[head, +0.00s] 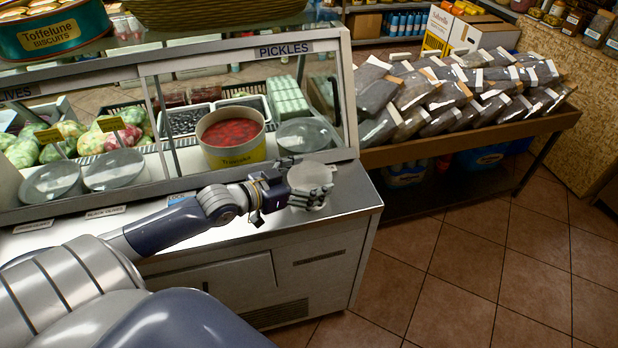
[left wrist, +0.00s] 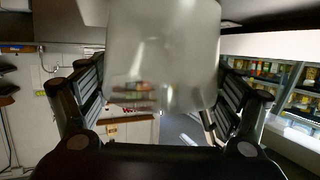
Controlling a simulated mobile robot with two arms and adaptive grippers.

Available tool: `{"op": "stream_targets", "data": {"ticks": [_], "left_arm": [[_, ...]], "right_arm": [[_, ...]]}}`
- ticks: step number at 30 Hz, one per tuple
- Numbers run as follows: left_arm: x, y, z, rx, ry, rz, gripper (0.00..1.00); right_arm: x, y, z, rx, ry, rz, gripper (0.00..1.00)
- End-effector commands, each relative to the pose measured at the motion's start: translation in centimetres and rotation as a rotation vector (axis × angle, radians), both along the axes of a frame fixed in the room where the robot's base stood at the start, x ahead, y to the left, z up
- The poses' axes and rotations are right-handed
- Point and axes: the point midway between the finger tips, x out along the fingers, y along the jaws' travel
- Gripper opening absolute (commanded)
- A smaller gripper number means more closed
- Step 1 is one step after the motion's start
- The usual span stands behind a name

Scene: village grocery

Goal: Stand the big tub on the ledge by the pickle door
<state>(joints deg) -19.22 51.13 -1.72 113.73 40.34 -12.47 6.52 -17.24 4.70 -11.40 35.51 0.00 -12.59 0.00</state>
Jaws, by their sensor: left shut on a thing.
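A whitish, translucent tub (head: 312,174) is in my left gripper (head: 306,196), in front of the glass door under the PICKLES sign (head: 286,49). The tub looks roughly upright. It is over the metal ledge (head: 350,192) near the ledge's right end; I cannot tell whether its base touches. In the left wrist view the tub (left wrist: 162,55) fills the space between the fingers of my left gripper (left wrist: 160,95). The fingers are shut on its sides. My right gripper is not in view.
Behind the glass stand a yellow pot (head: 236,153) of red food and a round glass lid (head: 303,135). Small label cards (head: 105,212) stand along the ledge to the left. A table (head: 480,133) of wrapped packs is to the right. The tiled floor (head: 470,270) is clear.

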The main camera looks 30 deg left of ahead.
Motion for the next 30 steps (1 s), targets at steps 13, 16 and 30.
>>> {"op": "stream_targets", "data": {"ticks": [13,16,30], "left_arm": [[0.0,0.0,-0.2,0.000,0.001,0.000,1.00],[0.0,0.0,-0.1,0.000,0.001,0.000,1.00],[-4.0,1.3,1.2,0.000,0.006,0.001,1.00]], "right_arm": [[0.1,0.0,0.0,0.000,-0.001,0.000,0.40],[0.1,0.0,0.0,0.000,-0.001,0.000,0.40],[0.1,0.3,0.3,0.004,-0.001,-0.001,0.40]]}}
